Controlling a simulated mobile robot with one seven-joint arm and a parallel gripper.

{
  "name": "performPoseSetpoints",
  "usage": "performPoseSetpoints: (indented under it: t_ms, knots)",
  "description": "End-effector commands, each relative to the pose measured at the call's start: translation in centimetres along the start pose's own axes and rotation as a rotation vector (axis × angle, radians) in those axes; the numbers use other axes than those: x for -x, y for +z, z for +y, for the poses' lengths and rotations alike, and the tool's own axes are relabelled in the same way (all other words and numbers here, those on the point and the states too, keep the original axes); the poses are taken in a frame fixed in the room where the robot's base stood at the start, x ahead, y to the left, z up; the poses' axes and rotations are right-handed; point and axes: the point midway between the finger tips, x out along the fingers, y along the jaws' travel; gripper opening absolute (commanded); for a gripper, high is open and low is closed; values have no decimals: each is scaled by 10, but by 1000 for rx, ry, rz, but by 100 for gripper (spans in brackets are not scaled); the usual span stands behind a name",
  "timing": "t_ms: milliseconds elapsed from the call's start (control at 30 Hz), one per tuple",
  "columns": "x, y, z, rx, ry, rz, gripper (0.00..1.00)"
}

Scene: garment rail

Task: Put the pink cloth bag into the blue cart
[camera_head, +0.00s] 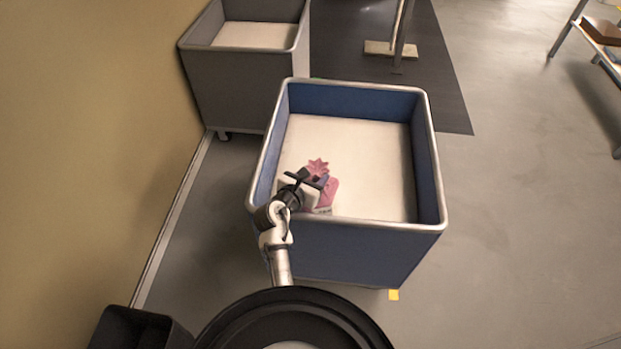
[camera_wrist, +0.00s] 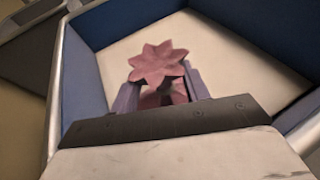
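The pink cloth bag (camera_head: 329,192) has a star-shaped gathered top and hangs from my gripper (camera_head: 312,180). In the wrist view the bag's top (camera_wrist: 158,64) rises between the two fingers of my gripper (camera_wrist: 160,88), which are closed around its neck. The bag is over the near left part of the blue cart (camera_head: 335,222), within its rim in the head view. I cannot tell how far the bag is above the cart's pale floor (camera_head: 370,160). The wrist view also shows the cart's blue wall (camera_wrist: 120,22). Part of the bag's body is hidden by my gripper.
A grey cart (camera_head: 230,85) stands behind and to the left, by the tan wall (camera_head: 80,120). A dark mat (camera_head: 435,70) with a metal post (camera_head: 400,30) lies behind the blue cart. A shelf rack (camera_head: 600,35) is at far right. The floor to the right is clear.

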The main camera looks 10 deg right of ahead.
Motion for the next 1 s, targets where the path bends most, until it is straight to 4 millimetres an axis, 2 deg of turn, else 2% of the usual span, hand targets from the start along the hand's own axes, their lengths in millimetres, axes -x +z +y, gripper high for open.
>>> performPoseSetpoints:
  t_ms: [100,200,467,867,900,1000]
  knots:
    - [14,1,1,-1,3,-2,44]
    - [19,2,1,-1,2,-3,44]
    - [20,2,0,-1,1,-3,44]
    - [20,1,0,-1,1,-2,97]
    - [20,1,0,-1,1,-2,100]
    - [20,1,0,0,1,-1,100]
